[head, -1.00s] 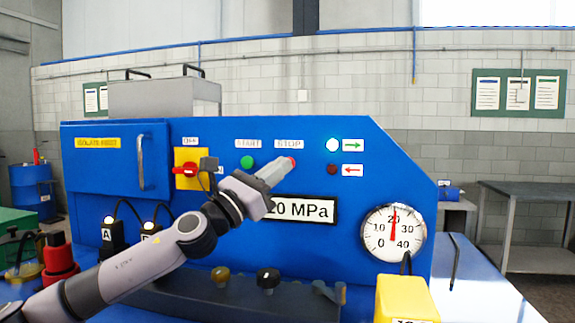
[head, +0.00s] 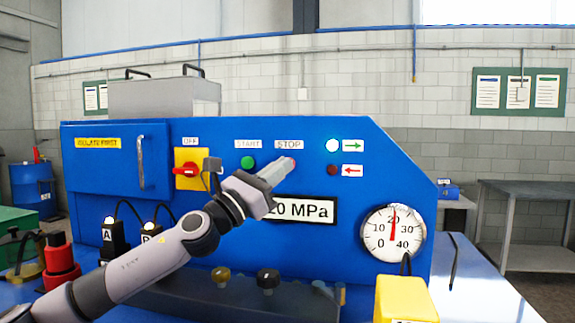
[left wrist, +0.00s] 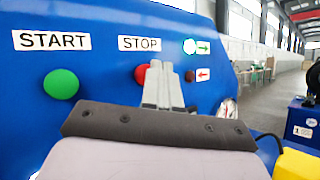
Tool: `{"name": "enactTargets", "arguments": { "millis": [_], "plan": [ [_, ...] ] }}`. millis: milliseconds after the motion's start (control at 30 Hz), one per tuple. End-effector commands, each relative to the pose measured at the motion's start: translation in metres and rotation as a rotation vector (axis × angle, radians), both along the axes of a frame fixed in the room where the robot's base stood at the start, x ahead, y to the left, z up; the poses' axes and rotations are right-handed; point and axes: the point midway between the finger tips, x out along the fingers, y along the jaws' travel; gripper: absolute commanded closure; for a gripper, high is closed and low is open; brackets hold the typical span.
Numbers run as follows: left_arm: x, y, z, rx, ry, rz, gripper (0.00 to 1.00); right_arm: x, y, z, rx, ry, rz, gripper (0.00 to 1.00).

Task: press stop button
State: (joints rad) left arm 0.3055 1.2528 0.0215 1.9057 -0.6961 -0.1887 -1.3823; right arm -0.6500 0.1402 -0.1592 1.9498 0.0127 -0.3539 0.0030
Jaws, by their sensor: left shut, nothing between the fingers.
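The red stop button (left wrist: 141,74) sits under the STOP label (left wrist: 139,44) on the blue panel, partly hidden behind my left gripper in the left wrist view. In the head view only a bit of red (head: 292,161) shows at the fingertips. My left gripper (head: 284,166) is shut and empty, with its tips at the stop button; it also shows in the left wrist view (left wrist: 161,75). I cannot tell whether the tips touch the button. The green start button (head: 248,162) is to the left, under the START label. My right gripper is not in view.
A red and yellow OFF switch (head: 190,170) is left of the start button. A lit green lamp (head: 333,145) and a dark red lamp (head: 332,170) are to the right. A pressure gauge (head: 393,232) and yellow box (head: 405,299) stand lower right.

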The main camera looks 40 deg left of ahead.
Motion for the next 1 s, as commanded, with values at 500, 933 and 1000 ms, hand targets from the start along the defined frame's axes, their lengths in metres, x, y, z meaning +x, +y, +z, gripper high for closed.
{"name": "enactTargets", "arguments": {
  "millis": [500, 933, 1000],
  "plan": [
    [0.0054, 0.0036, 0.0008, 0.0, -0.001, 0.001, 1.0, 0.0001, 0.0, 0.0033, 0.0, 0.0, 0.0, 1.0],
    [0.008, 0.0052, 0.0004, 0.0, -0.001, 0.002, 1.0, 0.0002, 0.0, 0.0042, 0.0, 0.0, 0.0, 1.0],
    [0.0079, 0.0052, 0.0003, 0.0, -0.001, 0.002, 1.0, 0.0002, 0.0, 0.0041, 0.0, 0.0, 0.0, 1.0]
  ]
}}
